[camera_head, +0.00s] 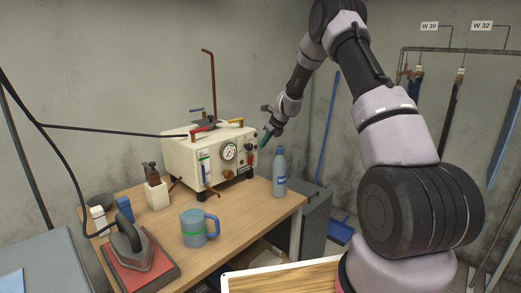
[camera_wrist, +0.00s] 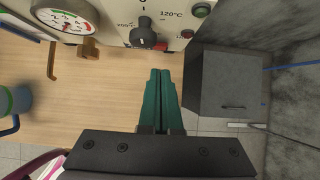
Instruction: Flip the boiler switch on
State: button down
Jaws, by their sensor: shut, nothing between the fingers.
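The boiler (camera_head: 185,158) is a cream box with a round gauge (camera_head: 229,152) on its front, standing at the back of the wooden table. In the wrist view its front panel (camera_wrist: 112,22) crosses the top, with a dark knob (camera_wrist: 143,34), a small red control (camera_wrist: 187,33) and a green round lamp or button (camera_wrist: 203,10). I cannot tell for sure which control is the boiler switch. My gripper (camera_wrist: 160,72) has green fingers pressed together, with nothing between them. In the head view my gripper (camera_head: 267,138) is in front of the boiler's right end, apparently apart from it.
A grey-blue bottle (camera_head: 279,175) stands on the table (camera_head: 160,211) just below my gripper. A blue mug (camera_head: 194,229) and an iron (camera_head: 130,245) are nearer the front. A dark grey cabinet (camera_wrist: 226,82) stands right of the table. Pipes and hoses rise around the boiler.

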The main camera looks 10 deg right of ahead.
aim_at(251, 158)
jog(key=x, duration=0.8)
jog(key=shift+f, duration=0.35)
jog(key=shift+w+a, duration=0.1)
jog(key=shift+a, duration=0.05)
jog(key=shift+w+a+r, duration=0.25)
jog(key=shift+w+a, duration=0.1)
jog(key=shift+d, duration=0.1)
jog(key=shift+r, duration=0.1)
jog(key=shift+w+r, duration=0.1)
jog(key=shift+r, duration=0.75)
